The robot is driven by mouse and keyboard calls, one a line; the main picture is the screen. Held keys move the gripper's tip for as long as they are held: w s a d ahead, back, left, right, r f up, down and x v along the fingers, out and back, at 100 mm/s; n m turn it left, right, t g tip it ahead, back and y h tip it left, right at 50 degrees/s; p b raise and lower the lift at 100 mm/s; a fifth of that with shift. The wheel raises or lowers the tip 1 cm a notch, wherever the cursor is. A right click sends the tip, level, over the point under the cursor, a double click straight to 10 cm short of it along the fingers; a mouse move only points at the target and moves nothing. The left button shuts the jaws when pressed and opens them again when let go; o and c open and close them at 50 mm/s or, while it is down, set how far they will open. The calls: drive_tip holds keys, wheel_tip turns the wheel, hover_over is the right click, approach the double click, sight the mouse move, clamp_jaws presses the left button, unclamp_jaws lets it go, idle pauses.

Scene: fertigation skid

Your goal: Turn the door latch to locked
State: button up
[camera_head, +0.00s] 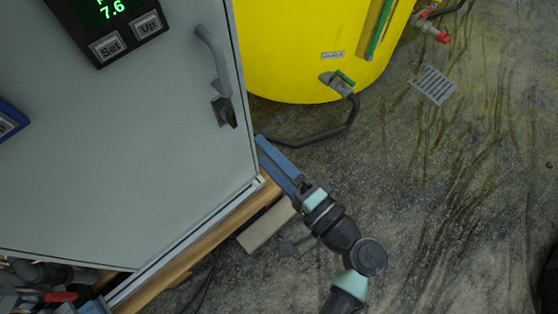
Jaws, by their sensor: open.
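The grey cabinet door (150,140) fills the left of the head view. A grey curved handle (215,62) stands near its right edge. Directly below the handle is the dark door latch (225,111), a small black turning piece on a plate; its exact angle is hard to read. My gripper (262,141), with blue fingers, is open and empty. Its fingertips show just right of the door's edge, below and to the right of the latch and apart from it in the picture. The gap between the fingers is hard to see from here.
A yellow tank (290,45) with a valve and dark hose (345,125) stands behind the door. A control panel (110,25) is at upper left. A wooden beam (215,235) runs below the cabinet. The stained floor (450,200) at right is open, with a drain grate (434,85).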

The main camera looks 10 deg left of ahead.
drive_tip(key=shift+v, duration=1.55)
drive_tip(key=shift+a, duration=0.1)
drive_tip(key=w+r+n+t+h, duration=0.2)
drive_tip(key=w+r+n+h, duration=0.2)
drive_tip(key=w+r, duration=0.7)
drive_tip(key=w+d+r+n+t+h, duration=0.1)
drive_tip(key=w+r+t+h, duration=0.15)
drive_tip(key=r, duration=0.65)
drive_tip(key=w+d+r+n+t+h, duration=0.1)
drive_tip(key=w+r+n+t+h, duration=0.15)
drive_tip(key=r, duration=0.65)
drive_tip(key=s+d+r+t+h, duration=0.1)
drive_tip(key=s+r+t+h, duration=0.15)
drive_tip(key=s+r, duration=0.45)
drive_tip(key=s+r+t+h+p, duration=0.1)
drive_tip(key=s+r+t, duration=0.25)
drive_tip(key=r, duration=0.75)
drive_tip(key=s+d+r+t+h, duration=0.15)
drive_tip(key=s+r+t, duration=0.25)
drive_tip(key=r, duration=0.5)
wheel_tip(320, 180, up, 37)
drive_tip(key=w+p, duration=0.1)
drive_tip(key=p, duration=3.7)
drive_tip(key=shift+w+a+g, duration=0.2)
drive_tip(key=shift+w+g, duration=0.05)
drive_tip(key=shift+g, duration=0.05)
